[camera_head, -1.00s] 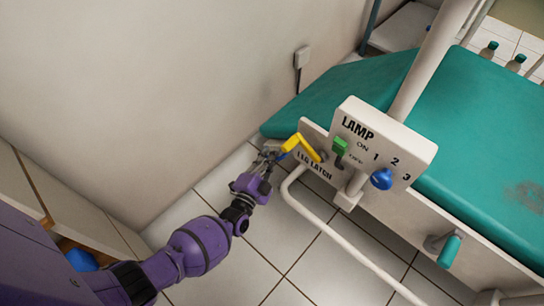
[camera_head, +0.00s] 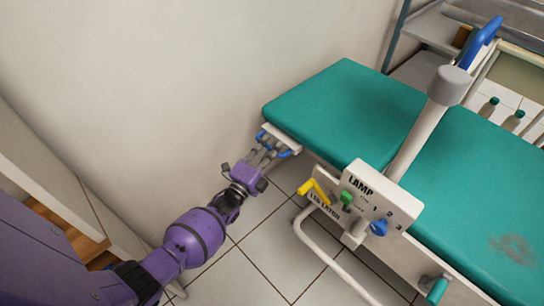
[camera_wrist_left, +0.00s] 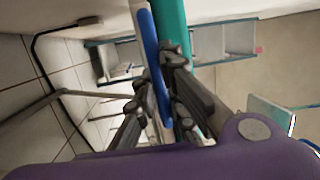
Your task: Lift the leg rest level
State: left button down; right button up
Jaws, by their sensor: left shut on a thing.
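The teal leg rest (camera_head: 338,108) extends from the chair at its left end and looks about in line with the teal seat (camera_head: 470,170). A blue handle (camera_head: 278,147) is fixed to the leg rest's end. My left gripper (camera_head: 268,150) is shut on this handle. In the left wrist view, the blue handle (camera_wrist_left: 153,60) runs between the gripper's fingers (camera_wrist_left: 158,90), beside the teal pad edge (camera_wrist_left: 174,30). The yellow leg latch lever (camera_head: 314,191) sits on the panel marked LEG LATCH, apart from the gripper. My right gripper is not in view.
The lamp panel (camera_head: 365,200) with a green switch and blue knob stands in front of the chair near the lamp post (camera_head: 418,135). A white tube rail (camera_head: 310,242) curves below it. The wall (camera_head: 140,90) is close behind. Floor tiles between are clear.

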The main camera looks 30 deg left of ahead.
pick_arm(q)
jog(key=shift+w+a+r+m, duration=0.1)
jog(key=shift+r+m, duration=0.3)
jog(key=shift+r, duration=0.65)
jog(key=c, duration=1.8)
grip_release()
jog(key=shift+r, duration=0.1)
jog(key=shift+f, duration=0.2)
jog(key=shift+s, duration=0.25)
jog(key=v, duration=1.1)
jog(key=shift+s+a+f, duration=0.1)
jog(key=shift+s, duration=0.15)
